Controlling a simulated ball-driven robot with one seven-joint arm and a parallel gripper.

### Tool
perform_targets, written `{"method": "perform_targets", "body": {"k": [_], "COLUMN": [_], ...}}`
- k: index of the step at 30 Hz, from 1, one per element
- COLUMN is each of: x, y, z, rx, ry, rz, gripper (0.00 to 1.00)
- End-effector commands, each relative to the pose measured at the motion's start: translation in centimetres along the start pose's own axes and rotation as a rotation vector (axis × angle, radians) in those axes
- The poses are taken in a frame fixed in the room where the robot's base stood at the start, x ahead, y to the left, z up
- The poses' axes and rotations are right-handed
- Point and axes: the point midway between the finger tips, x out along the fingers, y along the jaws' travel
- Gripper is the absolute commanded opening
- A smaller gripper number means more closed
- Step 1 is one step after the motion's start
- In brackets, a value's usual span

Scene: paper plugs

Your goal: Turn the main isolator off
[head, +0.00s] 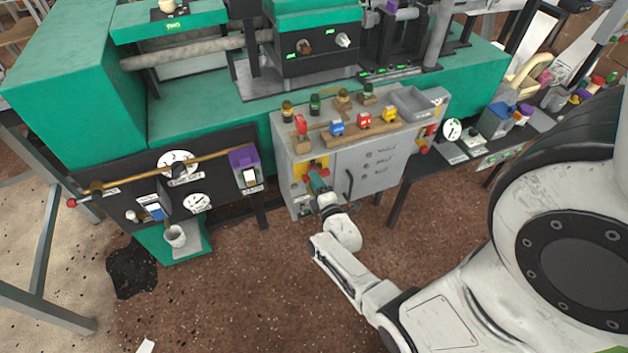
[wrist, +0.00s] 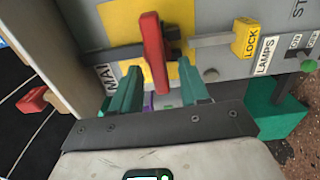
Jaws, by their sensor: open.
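The main isolator is a red lever handle (wrist: 153,52) on a yellow plate (wrist: 117,22) in the wrist view, with a partly hidden label starting "MAI" beside it. The handle stands near upright in the picture. My gripper (wrist: 160,76) is open, with one teal finger on each side of the handle's lower part. I cannot tell whether either finger touches it.
A yellow LOCK tag (wrist: 246,38) on a bar sits right of the handle. A LAMPS switch (wrist: 287,83) is further right. A red knob (wrist: 32,100) is at left. In the head view a black panel (head: 120,178) with gauges stands left; brown floor (head: 240,290) is open in front.

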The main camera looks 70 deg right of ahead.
Motion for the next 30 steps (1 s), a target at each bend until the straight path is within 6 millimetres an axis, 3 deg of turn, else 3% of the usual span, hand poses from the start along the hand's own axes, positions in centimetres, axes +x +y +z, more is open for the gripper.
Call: {"method": "perform_targets", "body": {"k": [9, 15, 30], "x": [-6.2, -8.8, -9.6], "y": [0.0, 0.0, 0.0], "z": [0.0, 0.0, -0.1], "rx": [0.000, -0.001, 0.000], "ry": [0.001, 0.000, 0.001], "rz": [-0.004, -0.002, -0.001], "gripper": [0.45, 0.45, 0.45]}}
